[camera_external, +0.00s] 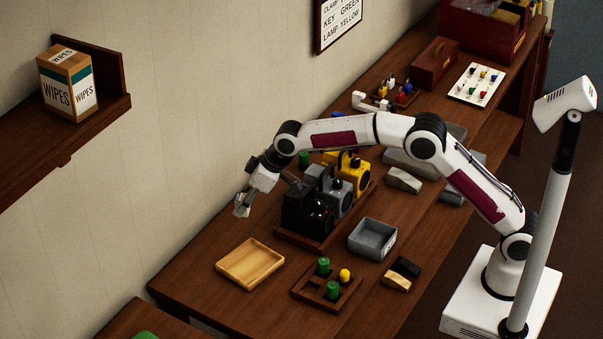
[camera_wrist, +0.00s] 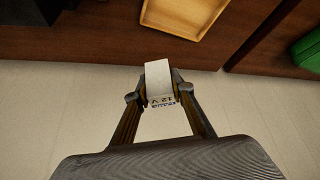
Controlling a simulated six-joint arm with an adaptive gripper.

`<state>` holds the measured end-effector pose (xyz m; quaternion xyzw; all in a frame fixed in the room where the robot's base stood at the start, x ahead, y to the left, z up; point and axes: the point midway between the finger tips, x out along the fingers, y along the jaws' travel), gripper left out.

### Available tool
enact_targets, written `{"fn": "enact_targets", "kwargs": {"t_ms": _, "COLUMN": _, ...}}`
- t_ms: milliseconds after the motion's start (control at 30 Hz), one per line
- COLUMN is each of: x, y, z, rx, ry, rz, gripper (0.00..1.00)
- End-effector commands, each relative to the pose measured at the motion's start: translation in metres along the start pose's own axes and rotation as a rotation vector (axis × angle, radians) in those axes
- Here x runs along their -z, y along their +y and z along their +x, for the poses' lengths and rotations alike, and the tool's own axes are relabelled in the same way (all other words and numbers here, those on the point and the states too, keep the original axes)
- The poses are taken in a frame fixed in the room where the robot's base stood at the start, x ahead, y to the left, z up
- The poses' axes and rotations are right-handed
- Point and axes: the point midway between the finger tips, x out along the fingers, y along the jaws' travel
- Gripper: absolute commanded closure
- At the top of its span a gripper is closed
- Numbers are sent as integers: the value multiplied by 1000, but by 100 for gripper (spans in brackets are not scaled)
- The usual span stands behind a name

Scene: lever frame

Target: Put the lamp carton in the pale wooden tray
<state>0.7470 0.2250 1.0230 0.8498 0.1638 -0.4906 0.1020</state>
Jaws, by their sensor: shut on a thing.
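My gripper (camera_external: 243,207) is shut on the lamp carton, a small pale box, and holds it up in the air on the wall side of the table. In the wrist view the carton (camera_wrist: 160,85) sits between the two fingertips (camera_wrist: 160,92), with dark print reading "12 V" on one face. The pale wooden tray (camera_external: 250,264) lies flat and empty on the table, below the gripper in the external picture. In the wrist view part of the tray (camera_wrist: 185,14) shows at the top edge, apart from the carton.
A dark wooden frame with black, grey and yellow units (camera_external: 325,205) stands close to the gripper. A grey bin (camera_external: 373,239) and a dark divided tray (camera_external: 327,288) with green and yellow pieces stand right of the pale tray. A wall shelf (camera_external: 105,90) holds a wipes box (camera_external: 68,82).

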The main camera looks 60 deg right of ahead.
Motion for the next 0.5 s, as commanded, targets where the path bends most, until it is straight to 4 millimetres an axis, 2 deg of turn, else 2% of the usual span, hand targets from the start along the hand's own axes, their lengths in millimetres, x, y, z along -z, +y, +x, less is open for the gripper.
{"fn": "enact_targets", "kwargs": {"t_ms": 33, "x": -3, "y": -20, "z": -1, "rx": 11, "ry": -2, "rz": -18, "gripper": 88}}
{"fn": "enact_targets", "kwargs": {"t_ms": 100, "x": -9, "y": -42, "z": -1, "rx": 22, "ry": -5, "rz": -36, "gripper": 88}}
{"fn": "enact_targets", "kwargs": {"t_ms": 233, "x": -22, "y": -69, "z": 0, "rx": 34, "ry": -9, "rz": -55, "gripper": 88}}
{"fn": "enact_targets", "kwargs": {"t_ms": 300, "x": -28, "y": -73, "z": 2, "rx": 34, "ry": -14, "rz": -53, "gripper": 88}}
{"fn": "enact_targets", "kwargs": {"t_ms": 500, "x": -41, "y": -70, "z": 12, "rx": 26, "ry": -16, "rz": -28, "gripper": 88}}
